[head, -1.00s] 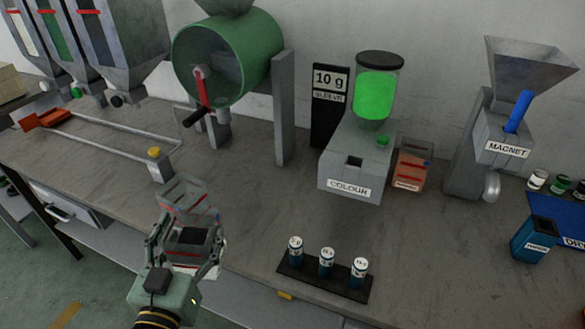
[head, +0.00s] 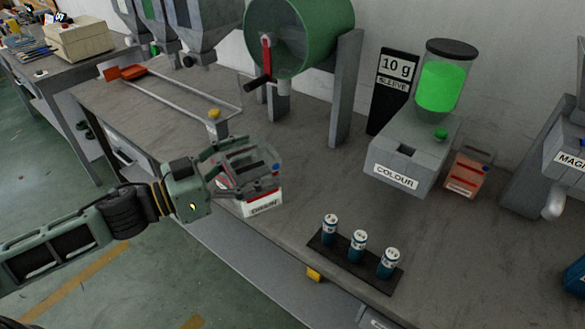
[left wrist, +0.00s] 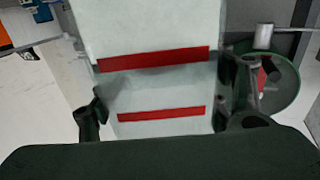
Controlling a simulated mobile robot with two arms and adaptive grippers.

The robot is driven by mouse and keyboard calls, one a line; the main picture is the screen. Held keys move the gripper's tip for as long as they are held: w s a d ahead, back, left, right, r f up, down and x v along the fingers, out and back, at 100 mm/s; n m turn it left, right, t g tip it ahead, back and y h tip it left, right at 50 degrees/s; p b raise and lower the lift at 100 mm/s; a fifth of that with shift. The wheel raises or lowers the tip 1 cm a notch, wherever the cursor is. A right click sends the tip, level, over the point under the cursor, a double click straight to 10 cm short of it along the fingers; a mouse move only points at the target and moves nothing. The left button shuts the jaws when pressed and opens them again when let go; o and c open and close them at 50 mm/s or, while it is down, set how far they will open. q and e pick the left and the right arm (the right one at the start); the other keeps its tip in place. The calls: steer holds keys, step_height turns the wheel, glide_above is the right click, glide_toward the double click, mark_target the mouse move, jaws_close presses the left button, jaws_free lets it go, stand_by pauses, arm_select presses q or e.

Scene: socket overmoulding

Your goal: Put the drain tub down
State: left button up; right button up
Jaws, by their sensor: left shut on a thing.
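The drain tub (head: 263,201) is a clear box with red bands and a white label on its front. In the head view it is at the near edge of the grey bench (head: 310,185), left of the middle. My left gripper (head: 243,170) is shut on it from the left. The left wrist view shows the tub (left wrist: 155,90) between the two fingers (left wrist: 165,112). The gripper hides part of the tub, and I cannot tell whether its base touches the bench. My right gripper is not in view.
A black rack with three small blue bottles (head: 358,243) stands near the front edge, right of the tub. The COLOUR machine (head: 405,160) and an orange tub (head: 466,172) stand behind it. A rail frame (head: 165,92) and green drum (head: 290,38) are further back. Bench between tub and rack is clear.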

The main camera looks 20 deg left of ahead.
arm_select(q)
steer(key=w+d+f, duration=0.6)
steer(key=w+f, duration=0.2)
steer(key=f, duration=0.2)
steer(key=shift+w, duration=0.4)
steer(key=shift+f, duration=0.2)
steer(key=o, duration=1.5)
steer(key=shift+s+a, duration=0.1)
